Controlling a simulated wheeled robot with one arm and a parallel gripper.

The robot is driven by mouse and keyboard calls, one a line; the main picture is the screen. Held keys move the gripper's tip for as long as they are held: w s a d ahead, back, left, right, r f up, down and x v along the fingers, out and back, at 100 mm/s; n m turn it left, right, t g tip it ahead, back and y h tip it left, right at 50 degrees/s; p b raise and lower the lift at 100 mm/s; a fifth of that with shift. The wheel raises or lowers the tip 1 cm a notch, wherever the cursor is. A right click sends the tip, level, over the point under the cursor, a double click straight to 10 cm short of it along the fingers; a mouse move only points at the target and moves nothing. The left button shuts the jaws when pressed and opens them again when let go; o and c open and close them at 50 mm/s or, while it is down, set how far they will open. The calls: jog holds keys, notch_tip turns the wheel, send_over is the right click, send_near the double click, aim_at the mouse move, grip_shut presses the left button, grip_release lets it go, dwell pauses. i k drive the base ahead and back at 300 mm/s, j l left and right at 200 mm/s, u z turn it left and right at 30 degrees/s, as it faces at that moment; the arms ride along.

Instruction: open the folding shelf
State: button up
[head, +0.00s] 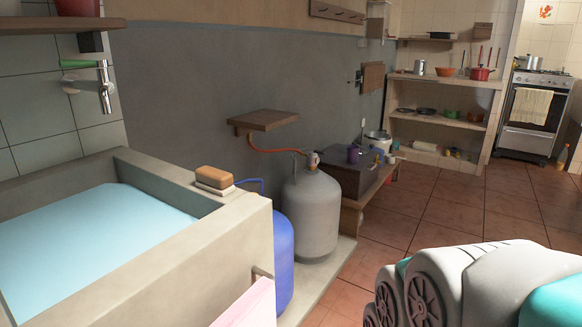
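A small wooden shelf (264,119) juts out flat from the grey wall above the gas cylinders. Farther along the same wall, a wooden panel (373,78) hangs upright, close to the wall, with a dark fitting at its left. It looks like a folded-down shelf, but its hinges are too small to make out. I cannot tell for certain which of the two is the folding shelf. White and teal parts of my own arm fill the lower right. My gripper is not in view.
A concrete basin (235,235) with water stands at the left, soap on its rim. A grey gas cylinder (311,210) and a blue one (284,262) stand by the wall. A low bench (352,203) lies beyond. Red tiled floor (440,205) is clear toward the shelving and stove (534,108).

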aim_at(373, 78)
jog(key=i+l+z, duration=0.35)
jog(key=i, duration=0.25)
jog(key=i+l+z, duration=0.35)
jog(key=i, duration=0.3)
jog(key=i+z, duration=0.35)
jog(key=i, duration=1.35)
jog(key=i+u, duration=0.1)
jog(key=i, duration=0.95)
jog(key=i+l, duration=0.1)
jog(key=i, duration=0.95)
jog(key=i+l, duration=0.1)
jog(key=i, duration=0.95)
jog(key=i+l+u, duration=0.1)
jog(key=i+u, duration=0.3)
jog(key=i, duration=0.3)
